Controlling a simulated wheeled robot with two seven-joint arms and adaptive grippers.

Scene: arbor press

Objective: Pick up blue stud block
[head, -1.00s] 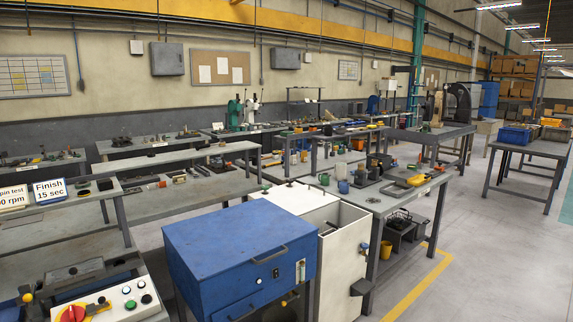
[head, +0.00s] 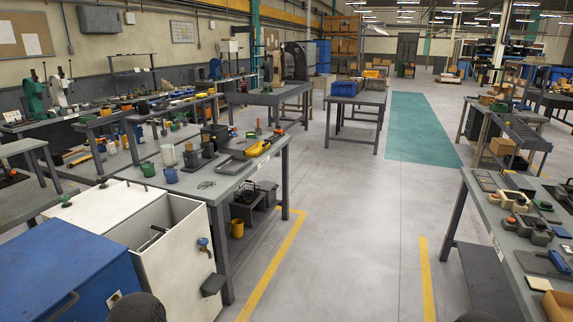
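I cannot make out a blue stud block for certain at this distance. A blue item (head: 559,262) lies on the right-hand workbench (head: 512,262), partly cut off by the picture's right edge. Small coloured pieces (head: 540,232) on dark bases stand on that same bench. A green arbor press (head: 32,97) and a pale one (head: 61,92) stand on a bench at the far left. Neither of my grippers is in view; only dark rounded parts, probably of my arms, show at the bottom edge.
A blue cabinet (head: 75,265) and a white cabinet (head: 150,235) stand at the lower left. Beside them is a grey workbench (head: 215,185) with cups and a yellow tool (head: 257,149). A wide clear aisle (head: 350,220) runs ahead between the benches.

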